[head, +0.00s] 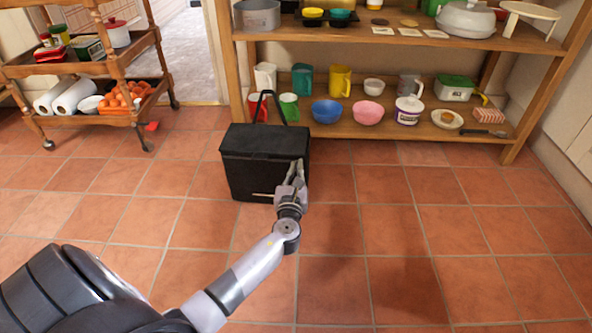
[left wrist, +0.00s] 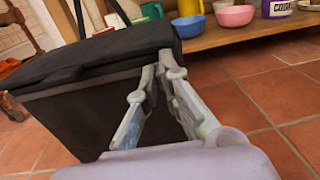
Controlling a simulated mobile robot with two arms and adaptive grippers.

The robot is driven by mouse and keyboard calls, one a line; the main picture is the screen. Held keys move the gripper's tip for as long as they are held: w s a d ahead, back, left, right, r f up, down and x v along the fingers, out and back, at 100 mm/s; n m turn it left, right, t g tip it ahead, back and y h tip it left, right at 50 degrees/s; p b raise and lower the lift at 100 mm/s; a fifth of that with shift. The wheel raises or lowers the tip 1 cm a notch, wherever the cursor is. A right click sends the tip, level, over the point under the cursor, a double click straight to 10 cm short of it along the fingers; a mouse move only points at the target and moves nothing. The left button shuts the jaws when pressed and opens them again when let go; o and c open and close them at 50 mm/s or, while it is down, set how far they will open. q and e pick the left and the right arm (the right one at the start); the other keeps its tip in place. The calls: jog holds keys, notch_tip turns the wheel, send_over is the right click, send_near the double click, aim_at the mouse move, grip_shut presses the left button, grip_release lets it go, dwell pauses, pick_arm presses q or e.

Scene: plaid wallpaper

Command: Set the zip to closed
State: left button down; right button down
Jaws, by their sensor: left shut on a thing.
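A black box-shaped bag (head: 250,160) with a raised carrying handle (head: 262,100) stands upright on the tiled floor. Its lid lies down on the body. In the left wrist view, the bag (left wrist: 85,110) fills the left side, with the lid's edge (left wrist: 95,62) running across it. My left gripper (head: 298,166) is at the bag's front right corner. In the left wrist view, its fingertips (left wrist: 164,62) come together just under the lid's edge, where the zip runs. The zip pull itself is hidden by the fingers. My right gripper is not in view.
A wooden shelf (head: 400,138) with bowls, jugs and tubs stands just behind the bag. A wooden trolley (head: 75,68) with paper rolls and an orange-filled crate stands at the back left. The floor right of the bag (head: 400,220) is clear.

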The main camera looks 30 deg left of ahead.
aim_at(283, 160)
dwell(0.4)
pick_arm(q)
jog(key=a, duration=0.1)
jog(key=s+a, duration=0.1)
jog(key=s+a+p, duration=0.1)
jog(key=a, duration=0.1)
jog(key=c, duration=1.8)
grip_release()
jog(key=shift+d, duration=0.1)
jog(key=v, duration=0.7)
jog(key=shift+s+d, duration=0.1)
jog(key=shift+s, duration=0.15)
